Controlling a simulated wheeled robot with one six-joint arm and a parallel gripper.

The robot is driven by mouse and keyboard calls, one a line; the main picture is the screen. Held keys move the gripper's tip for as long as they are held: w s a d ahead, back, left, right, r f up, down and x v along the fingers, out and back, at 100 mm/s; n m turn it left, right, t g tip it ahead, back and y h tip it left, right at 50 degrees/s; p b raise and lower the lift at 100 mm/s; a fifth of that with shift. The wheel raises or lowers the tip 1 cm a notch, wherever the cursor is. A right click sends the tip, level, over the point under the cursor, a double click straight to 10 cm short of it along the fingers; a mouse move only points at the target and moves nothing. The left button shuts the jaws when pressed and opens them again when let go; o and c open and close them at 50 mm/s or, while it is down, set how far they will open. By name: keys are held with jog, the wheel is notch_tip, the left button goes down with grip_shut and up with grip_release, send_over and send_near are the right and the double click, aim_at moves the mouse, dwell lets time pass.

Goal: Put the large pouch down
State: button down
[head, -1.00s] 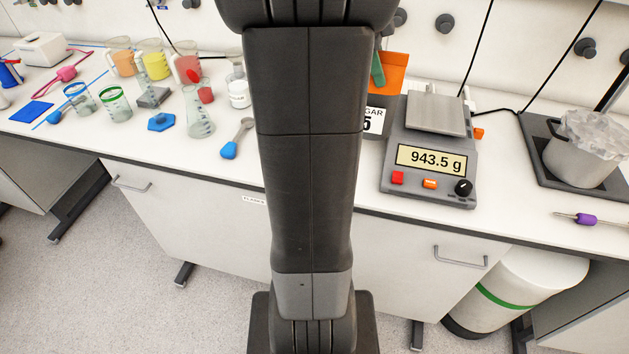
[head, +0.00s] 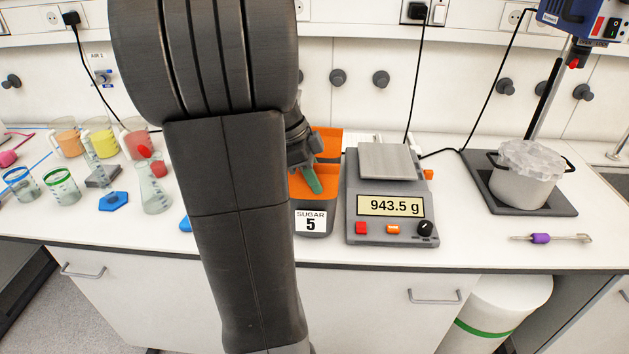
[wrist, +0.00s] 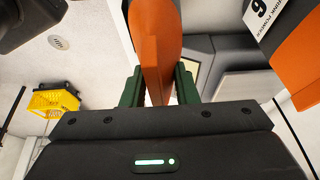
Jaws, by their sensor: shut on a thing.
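My gripper (head: 314,182) has green fingers and is at the grey bin labelled SUGAR 5 (head: 311,222), left of the scale. In the wrist view my gripper (wrist: 159,85) is shut on an orange pouch (wrist: 154,45), which stands out between the green fingers. In the head view orange shows around and behind the fingers (head: 328,143); I cannot tell how much of it is the pouch and how much is the bin. My arm hides the bin's left side. Whether the pouch touches a surface cannot be told.
A covered pot (head: 522,180) stands on a dark plate at the right. Glassware, including a flask (head: 154,190), stands left of my arm. An orange-edged thing marked 6 (wrist: 297,65) is close in the wrist view.

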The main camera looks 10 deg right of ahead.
jog(key=shift+f, duration=0.5)
jog(key=shift+f, duration=0.2)
jog(key=c, duration=1.1)
grip_release()
jog(key=v, duration=1.2)
jog(key=shift+r, duration=0.15)
